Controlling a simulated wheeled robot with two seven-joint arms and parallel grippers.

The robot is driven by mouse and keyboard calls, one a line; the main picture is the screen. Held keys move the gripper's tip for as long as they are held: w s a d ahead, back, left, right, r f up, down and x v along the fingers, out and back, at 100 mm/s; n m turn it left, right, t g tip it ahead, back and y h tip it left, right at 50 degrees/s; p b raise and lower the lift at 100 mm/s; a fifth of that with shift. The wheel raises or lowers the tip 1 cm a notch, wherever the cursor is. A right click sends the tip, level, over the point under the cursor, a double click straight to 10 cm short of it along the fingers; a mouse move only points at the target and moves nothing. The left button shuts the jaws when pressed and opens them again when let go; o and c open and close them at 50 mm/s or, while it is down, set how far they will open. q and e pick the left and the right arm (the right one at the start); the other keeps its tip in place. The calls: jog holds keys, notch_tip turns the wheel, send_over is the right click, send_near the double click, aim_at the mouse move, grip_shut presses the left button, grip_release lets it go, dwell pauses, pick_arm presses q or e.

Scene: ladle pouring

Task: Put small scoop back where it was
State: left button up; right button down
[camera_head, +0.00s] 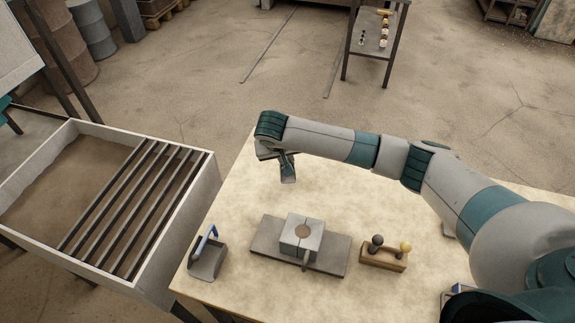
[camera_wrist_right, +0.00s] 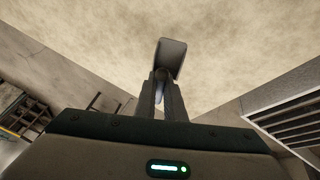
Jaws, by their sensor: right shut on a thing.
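My right gripper (camera_head: 283,157) is shut on the small scoop (camera_head: 289,174), above the far left part of the table (camera_head: 350,185). In the right wrist view the grey scoop head (camera_wrist_right: 172,58) sticks out beyond the two fingers (camera_wrist_right: 162,98), with a bit of its blue handle between them. Another scoop (camera_head: 207,260), grey with a blue handle, stands at the table's left front. The gripper hides much of the held scoop's handle in the head view. My left gripper is not in view.
A grey block mould (camera_head: 301,236) with a round top opening sits on a dark plate (camera_head: 266,241). A wooden holder (camera_head: 384,258) with two knobbed tools stands to its right. A sand bin (camera_head: 205,185) with bars adjoins the table's left. The table between arm and plate is clear.

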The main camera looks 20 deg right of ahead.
notch_tip(320, 180, down, 3)
jog(key=shift+r+p, duration=0.1)
jog(key=shift+p, duration=0.45)
jog(key=shift+f, duration=0.2)
jog(key=shift+f, duration=0.1)
jog(key=c, duration=1.8)
grip_release()
jog(key=shift+c, duration=0.2)
jog(key=b+v, duration=0.2)
jog(key=v, duration=1)
jog(key=shift+b, duration=0.3)
